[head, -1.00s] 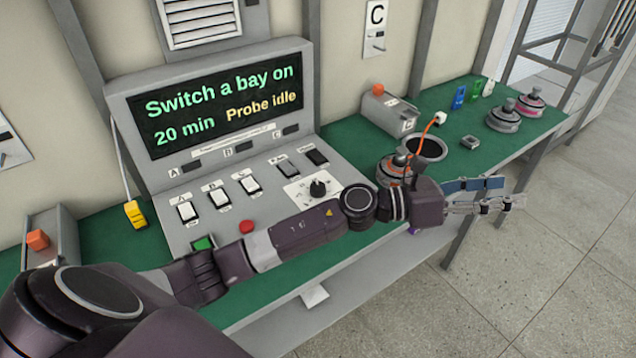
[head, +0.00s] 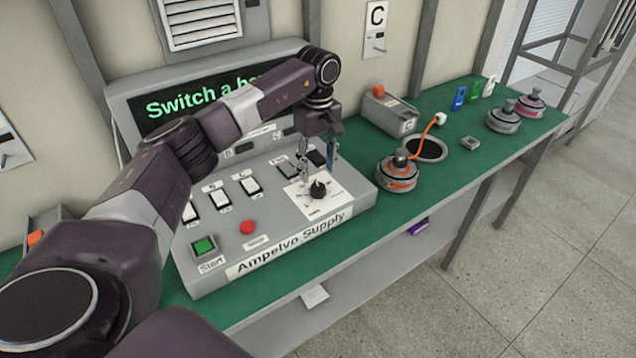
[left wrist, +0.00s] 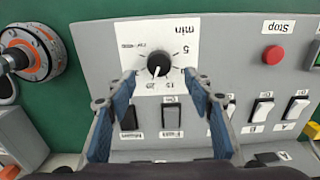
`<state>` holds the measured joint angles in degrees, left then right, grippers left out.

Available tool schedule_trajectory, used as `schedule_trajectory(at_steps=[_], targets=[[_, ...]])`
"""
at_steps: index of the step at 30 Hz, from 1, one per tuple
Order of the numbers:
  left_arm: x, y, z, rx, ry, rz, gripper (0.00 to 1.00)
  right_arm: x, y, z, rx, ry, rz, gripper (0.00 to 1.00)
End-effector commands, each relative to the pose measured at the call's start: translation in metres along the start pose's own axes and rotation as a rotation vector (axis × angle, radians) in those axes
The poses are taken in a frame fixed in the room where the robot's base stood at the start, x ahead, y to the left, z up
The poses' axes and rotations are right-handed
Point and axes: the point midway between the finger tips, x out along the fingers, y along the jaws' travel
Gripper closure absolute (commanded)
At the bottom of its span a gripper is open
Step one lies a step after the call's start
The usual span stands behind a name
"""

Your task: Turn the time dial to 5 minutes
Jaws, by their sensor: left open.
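The time dial is a black round knob (head: 317,190) on a white plate on the sloped grey supply panel (head: 290,240). In the left wrist view the knob (left wrist: 159,65) appears upside down, with its white pointer toward the lower numbers, near 20. The 5 mark (left wrist: 186,50) is at its upper right. My left gripper (head: 318,172) points down just above the knob. In the left wrist view its blue-padded fingertips (left wrist: 159,77) are spread on either side of the knob, with gaps; contact is not visible. My right gripper is not in view.
Rocker switches (head: 248,184) and a red stop button (head: 247,227) sit left of the dial. A green start button (head: 203,246) is at the panel's lower left. A motor hub with an orange cable (head: 398,172) stands right of the panel. My arm covers much of the display (head: 180,105).

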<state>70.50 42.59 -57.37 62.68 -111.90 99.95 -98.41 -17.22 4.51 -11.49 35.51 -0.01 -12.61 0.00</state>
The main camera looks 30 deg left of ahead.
Motion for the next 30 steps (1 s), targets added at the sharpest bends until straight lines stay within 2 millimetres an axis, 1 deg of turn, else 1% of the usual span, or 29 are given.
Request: schedule_trajectory(at_steps=[1, 6, 10, 15, 21, 22, 23, 30], targets=[[0.008, -0.001, 0.001, 0.0, -0.003, -0.004, 0.52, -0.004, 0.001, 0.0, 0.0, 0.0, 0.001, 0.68], [0.036, -0.001, 0.002, 0.0, -0.003, -0.003, 0.52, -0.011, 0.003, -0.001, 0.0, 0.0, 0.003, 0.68], [0.051, 0.001, 0.002, 0.0, -0.004, 0.001, 0.52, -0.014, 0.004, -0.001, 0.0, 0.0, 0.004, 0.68], [0.06, 0.001, 0.002, 0.0, -0.003, 0.003, 0.52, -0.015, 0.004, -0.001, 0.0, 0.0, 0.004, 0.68], [0.061, 0.001, 0.002, 0.0, -0.003, 0.004, 0.52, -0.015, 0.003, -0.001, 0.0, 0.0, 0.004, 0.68], [0.061, 0.001, 0.002, 0.0, -0.003, 0.004, 0.53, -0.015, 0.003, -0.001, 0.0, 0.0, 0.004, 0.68], [0.061, 0.001, 0.002, 0.0, -0.003, 0.004, 0.56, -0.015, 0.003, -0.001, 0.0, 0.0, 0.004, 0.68], [0.06, 0.001, 0.002, 0.0, -0.003, 0.004, 0.83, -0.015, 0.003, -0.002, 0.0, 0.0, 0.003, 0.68]])
